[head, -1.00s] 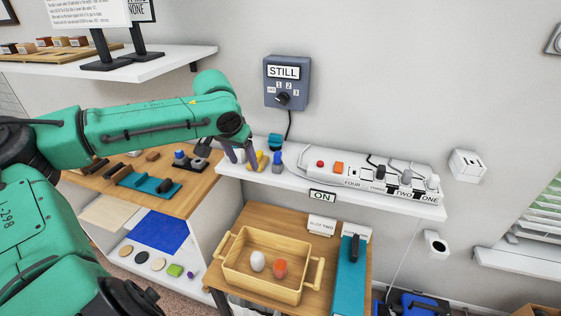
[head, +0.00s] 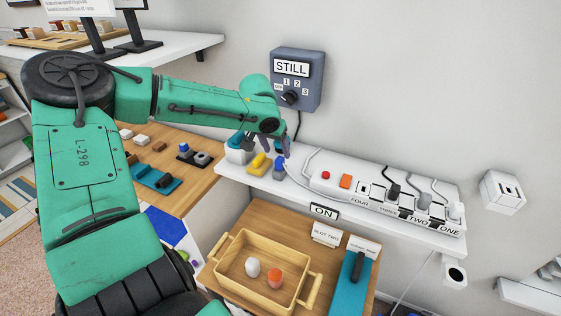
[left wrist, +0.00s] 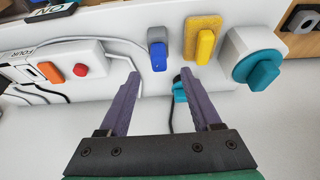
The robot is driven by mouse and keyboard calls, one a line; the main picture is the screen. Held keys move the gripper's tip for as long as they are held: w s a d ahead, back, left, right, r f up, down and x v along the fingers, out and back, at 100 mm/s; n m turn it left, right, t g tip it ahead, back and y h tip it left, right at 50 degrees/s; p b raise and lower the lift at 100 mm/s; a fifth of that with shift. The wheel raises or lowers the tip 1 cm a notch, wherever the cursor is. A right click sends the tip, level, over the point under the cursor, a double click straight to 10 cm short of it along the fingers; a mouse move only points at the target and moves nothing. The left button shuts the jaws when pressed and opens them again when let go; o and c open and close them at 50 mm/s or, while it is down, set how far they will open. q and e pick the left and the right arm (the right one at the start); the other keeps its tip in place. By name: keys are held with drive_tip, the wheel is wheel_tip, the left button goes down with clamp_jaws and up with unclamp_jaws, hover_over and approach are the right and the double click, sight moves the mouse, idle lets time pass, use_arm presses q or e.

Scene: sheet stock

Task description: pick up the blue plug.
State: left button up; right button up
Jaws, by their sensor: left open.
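A blue plug with a grey body (head: 279,168) stands on the white shelf, left of the white power strip. It also shows in the left wrist view (left wrist: 158,54), blue part toward me. My left gripper (head: 285,148) is open and empty, close by and above the plug in the head view. In the left wrist view its purple fingers (left wrist: 161,74) spread either side of the plug's line, with the plug just beyond the tips. Whether a finger touches it I cannot tell. My right gripper is not in view.
A yellow piece (left wrist: 205,46) and a white block with a teal knob (left wrist: 258,70) stand beside the plug. The power strip (head: 385,192) with switches and cords lies on the other side. A grey control box (head: 297,80) hangs on the wall above.

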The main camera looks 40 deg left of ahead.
sight(279, 159)
use_arm(q)
drive_tip(key=x, duration=0.3)
drive_tip(key=shift+f+p, duration=0.4)
drive_tip(key=shift+f, duration=0.3)
drive_tip(key=shift+w+f, duration=0.15)
drive_tip(key=shift+w, duration=0.05)
clamp_jaws()
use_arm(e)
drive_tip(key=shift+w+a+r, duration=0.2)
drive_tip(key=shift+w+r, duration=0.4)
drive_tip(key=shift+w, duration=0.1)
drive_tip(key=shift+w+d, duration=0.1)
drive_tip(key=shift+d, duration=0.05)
